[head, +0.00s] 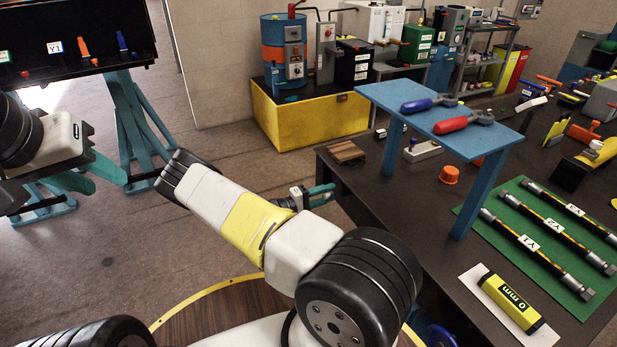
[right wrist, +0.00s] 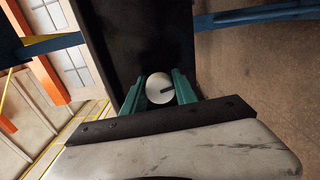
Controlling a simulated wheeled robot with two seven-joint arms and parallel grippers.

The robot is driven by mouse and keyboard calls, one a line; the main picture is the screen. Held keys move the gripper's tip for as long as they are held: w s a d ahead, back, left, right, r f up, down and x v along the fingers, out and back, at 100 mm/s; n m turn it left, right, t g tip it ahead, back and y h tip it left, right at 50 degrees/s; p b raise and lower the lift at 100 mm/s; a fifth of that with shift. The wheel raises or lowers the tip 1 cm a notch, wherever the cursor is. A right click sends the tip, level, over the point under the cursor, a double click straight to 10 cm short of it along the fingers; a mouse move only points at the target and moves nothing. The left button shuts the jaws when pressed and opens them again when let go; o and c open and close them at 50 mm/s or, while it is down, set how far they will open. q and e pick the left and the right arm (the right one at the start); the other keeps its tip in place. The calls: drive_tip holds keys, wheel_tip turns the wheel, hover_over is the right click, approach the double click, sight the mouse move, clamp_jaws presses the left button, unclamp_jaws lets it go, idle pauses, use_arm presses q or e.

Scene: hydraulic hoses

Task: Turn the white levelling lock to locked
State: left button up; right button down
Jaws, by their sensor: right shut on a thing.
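In the right wrist view a round white knob (right wrist: 155,88), taken to be the levelling lock, sits against a black surface (right wrist: 135,45). A short dark mark on it runs from its middle towards the right. My right gripper (right wrist: 160,92) has a green finger on each side of the knob and is shut on it. In the head view my right gripper (head: 320,194) shows as small teal parts beside the dark table's left edge, with the knob not discernible there. My left gripper (head: 92,176) is open and empty at the left, its green fingers apart.
The dark workbench (head: 440,268) holds a blue stand (head: 480,135), a green mat with hoses (head: 545,245) and a yellow level (head: 510,303). A black board on blue trestles (head: 135,115) stands at the left. Floor between is free.

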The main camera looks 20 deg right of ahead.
drive_tip(key=shift+m, duration=1.1)
drive_tip(key=c, duration=1)
unclamp_jaws()
drive_tip(key=shift+o, duration=0.2)
drive_tip(key=a, duration=0.8)
drive_tip(key=shift+s, duration=0.3)
drive_tip(key=shift+d, duration=0.1)
